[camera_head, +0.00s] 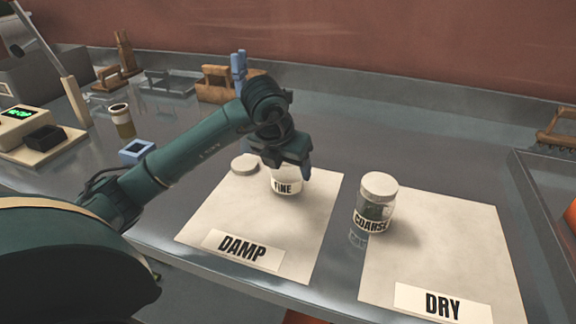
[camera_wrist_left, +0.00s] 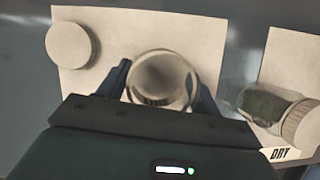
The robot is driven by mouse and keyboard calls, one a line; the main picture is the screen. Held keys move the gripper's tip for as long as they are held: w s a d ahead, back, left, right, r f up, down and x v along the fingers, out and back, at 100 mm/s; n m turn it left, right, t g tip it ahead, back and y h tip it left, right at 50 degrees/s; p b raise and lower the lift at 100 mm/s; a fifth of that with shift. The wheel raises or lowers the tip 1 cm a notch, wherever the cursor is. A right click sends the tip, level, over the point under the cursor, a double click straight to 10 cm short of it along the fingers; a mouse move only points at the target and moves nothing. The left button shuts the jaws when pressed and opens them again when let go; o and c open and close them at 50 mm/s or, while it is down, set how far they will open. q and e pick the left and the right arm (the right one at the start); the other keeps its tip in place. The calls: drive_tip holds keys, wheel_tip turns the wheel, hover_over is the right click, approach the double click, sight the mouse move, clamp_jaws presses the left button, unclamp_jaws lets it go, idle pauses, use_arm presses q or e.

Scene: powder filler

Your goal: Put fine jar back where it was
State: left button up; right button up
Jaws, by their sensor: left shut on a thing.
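The fine jar (camera_head: 286,181) stands on or just above the DAMP mat (camera_head: 222,208), without a lid. My left gripper (camera_head: 290,160) is shut on it from above. In the left wrist view the open mouth of the fine jar (camera_wrist_left: 162,78) shows between the two fingers (camera_wrist_left: 163,85). A round white lid (camera_head: 245,163) lies on the DAMP mat to the left of the jar; it also shows in the left wrist view (camera_wrist_left: 72,45). I cannot tell whether the jar's base touches the mat. My right gripper is not in view.
The coarse jar (camera_head: 375,203), with its white lid on, stands at the left edge of the DRY mat (camera_head: 450,235). A blue square holder (camera_head: 136,151), a brown-banded cup (camera_head: 121,121) and a scale (camera_head: 40,135) are at the left.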

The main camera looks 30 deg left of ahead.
use_arm(q)
drive_tip(key=shift+f, duration=0.2)
drive_tip(key=o, duration=1)
drive_tip(key=shift+o, duration=0.2)
drive_tip(key=shift+r, duration=0.1)
drive_tip(key=v, duration=1.2)
